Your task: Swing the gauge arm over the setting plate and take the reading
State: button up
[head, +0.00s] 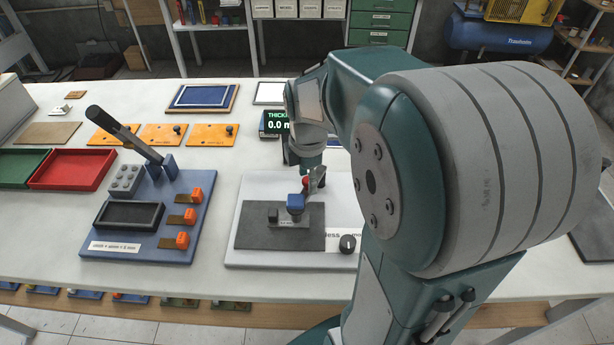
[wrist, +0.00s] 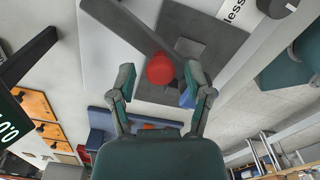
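The gauge stands on a white base (head: 240,250) with a dark grey plate (head: 258,238); the dark plate also shows in the wrist view (wrist: 215,35). On it are a blue gauge head (head: 295,202) and a small dark block (head: 273,215). A red ball knob (head: 306,181) sits by the blue head, at the end of a grey bar (wrist: 128,22) in the wrist view. My gripper (wrist: 162,76) is open, a finger on each side of the red knob (wrist: 160,69), with gaps visible. A display (head: 276,124) shows 0.0, its text partly hidden. I cannot tell which part is the setting plate.
A blue fixture (head: 130,247) with a dark lever (head: 122,132) and orange clips stands left of the gauge. Red (head: 75,170) and green (head: 20,168) trays lie farther left. Orange plates (head: 163,135) lie behind. My arm hides the table's right part.

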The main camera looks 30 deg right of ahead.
aim_at(307, 179)
dwell(0.3)
notch_tip(307, 179, up, 12)
dwell(0.4)
dwell(0.4)
jog(key=s+a+f+m+t, duration=0.2)
jog(key=s+a+m+t, duration=0.3)
jog(key=s+a+m, duration=0.5)
jog(key=a+m, duration=0.1)
jog(key=m, duration=0.4)
jog(key=shift+s+a+f+m+t, duration=0.15)
jog(key=shift+s+f+m+t, duration=0.15)
